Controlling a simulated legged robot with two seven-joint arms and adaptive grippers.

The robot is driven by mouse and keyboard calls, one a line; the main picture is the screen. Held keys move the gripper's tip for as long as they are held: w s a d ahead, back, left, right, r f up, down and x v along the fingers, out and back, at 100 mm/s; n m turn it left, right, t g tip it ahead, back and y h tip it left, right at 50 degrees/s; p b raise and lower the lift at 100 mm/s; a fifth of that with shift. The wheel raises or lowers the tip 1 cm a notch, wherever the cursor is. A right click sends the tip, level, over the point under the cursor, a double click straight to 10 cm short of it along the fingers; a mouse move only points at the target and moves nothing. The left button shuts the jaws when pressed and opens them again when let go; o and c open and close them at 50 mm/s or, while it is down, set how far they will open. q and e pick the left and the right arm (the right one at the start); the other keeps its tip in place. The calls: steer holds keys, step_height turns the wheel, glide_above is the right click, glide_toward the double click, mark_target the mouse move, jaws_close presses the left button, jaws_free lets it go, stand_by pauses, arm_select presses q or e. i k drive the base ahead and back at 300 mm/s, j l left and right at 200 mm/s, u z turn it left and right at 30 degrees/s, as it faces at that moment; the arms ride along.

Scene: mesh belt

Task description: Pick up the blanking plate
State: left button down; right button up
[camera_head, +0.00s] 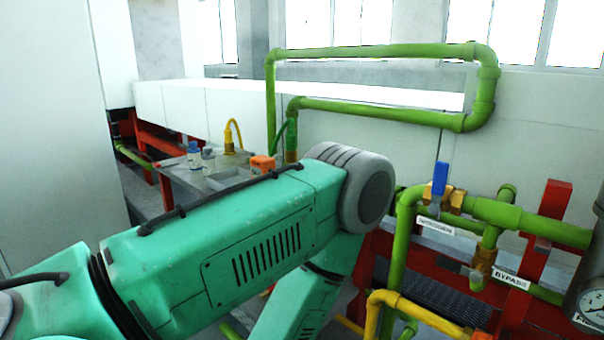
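I cannot make out a blanking plate in the head view. My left arm, green with a grey joint, comes in from the left and fills the lower middle of the view. It bends down at the grey joint, and its gripper is out of the frame or hidden. My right gripper is not in view. The arm hides part of a grey bench (196,181) behind it.
Green pipes (398,255) with a blue-handled valve (439,180) and a gauge (591,305) stand on the right. A red frame (537,245) and yellow pipe (415,312) are near them.

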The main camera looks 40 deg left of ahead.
mark_target(157, 165)
steer(key=u, duration=2.3)
steer(key=i+j+z, duration=0.4)
steer(key=z, duration=1.35)
